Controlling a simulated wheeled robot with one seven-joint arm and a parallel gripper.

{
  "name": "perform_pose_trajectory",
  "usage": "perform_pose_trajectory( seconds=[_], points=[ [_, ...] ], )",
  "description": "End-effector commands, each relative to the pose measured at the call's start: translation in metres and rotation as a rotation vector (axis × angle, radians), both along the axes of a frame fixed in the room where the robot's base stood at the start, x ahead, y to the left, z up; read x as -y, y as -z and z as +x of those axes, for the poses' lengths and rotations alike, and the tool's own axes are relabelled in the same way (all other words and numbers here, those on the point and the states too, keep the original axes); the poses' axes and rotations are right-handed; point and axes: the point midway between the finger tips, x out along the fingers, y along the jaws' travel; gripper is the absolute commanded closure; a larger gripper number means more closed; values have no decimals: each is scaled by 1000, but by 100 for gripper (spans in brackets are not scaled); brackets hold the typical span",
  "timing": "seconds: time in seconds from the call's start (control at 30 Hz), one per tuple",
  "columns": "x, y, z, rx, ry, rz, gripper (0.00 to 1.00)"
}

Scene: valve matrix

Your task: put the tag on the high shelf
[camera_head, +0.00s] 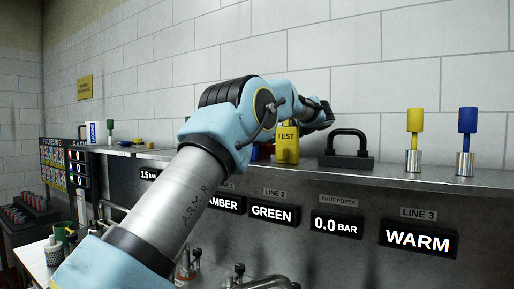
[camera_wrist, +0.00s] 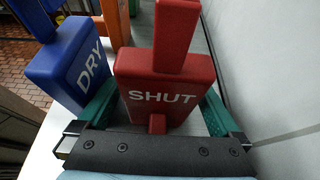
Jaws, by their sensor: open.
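A red tag marked SHUT (camera_wrist: 168,95) stands between the two green fingers of my gripper (camera_wrist: 160,108) in the wrist view. The fingers are open on either side of it; I cannot tell whether either touches it. A blue tag marked DRY (camera_wrist: 78,70) stands just left of the red one, beside the left finger. In the head view a yellow tag marked TEST (camera_head: 287,146) stands upright on the long grey shelf (camera_head: 395,180) along the wall. My arm reaches over the shelf there, and my fingers are hidden.
A black padlock-shaped block (camera_head: 347,150) stands right of the yellow tag. Farther right are a yellow-topped peg (camera_head: 415,122) and a blue-topped peg (camera_head: 467,122) in metal cups. An orange piece (camera_wrist: 116,20) is beyond the tags. Shelf between block and pegs is clear.

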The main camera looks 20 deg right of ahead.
Motion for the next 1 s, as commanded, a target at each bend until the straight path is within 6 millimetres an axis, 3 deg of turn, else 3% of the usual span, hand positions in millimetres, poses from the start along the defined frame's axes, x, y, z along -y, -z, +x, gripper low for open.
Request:
perform_pose_trajectory(
  seconds=[0.17, 0.37, 0.63, 1.0],
  points=[
    [0, -4, 0, 0, 0, 0, 0],
    [20, -12, -24, 2, 4, -4, 0],
    [52, -38, -64, 1, 2, -3, 0],
    [68, -53, -85, -1, 0, -1, 0]
  ],
)
